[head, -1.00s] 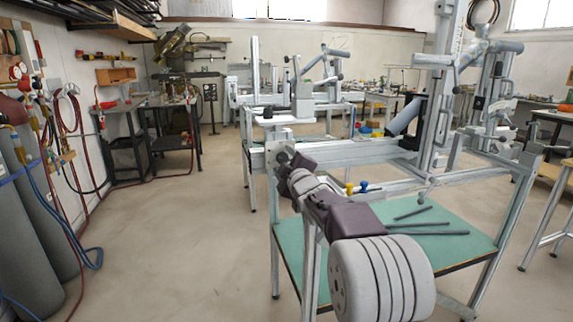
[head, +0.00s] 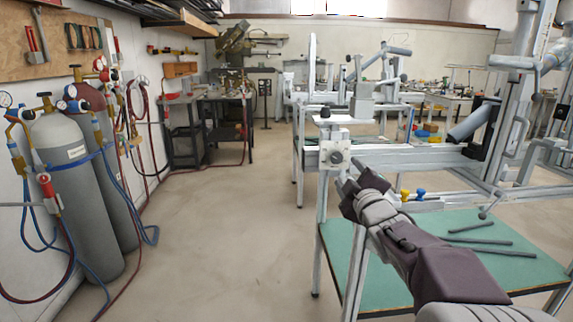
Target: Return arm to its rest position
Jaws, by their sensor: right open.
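My right arm comes in from the lower right, and its dark gripper (head: 350,184) is at the near left end of the frame jig. It is open with nothing seen between its fingers. It shows just below the round clamp knob (head: 335,157) on the end of the jig's grey beam (head: 415,156); I cannot tell whether they touch. The jig stands over a bench with a green top (head: 375,266). My left gripper is out of view.
Several dark rods (head: 490,241) lie on the green top. A yellow-handled part (head: 405,194) and a blue-handled part (head: 421,193) stand on the jig beside my arm. Gas cylinders (head: 70,195) with hoses stand at the left wall. The floor (head: 220,235) between is clear.

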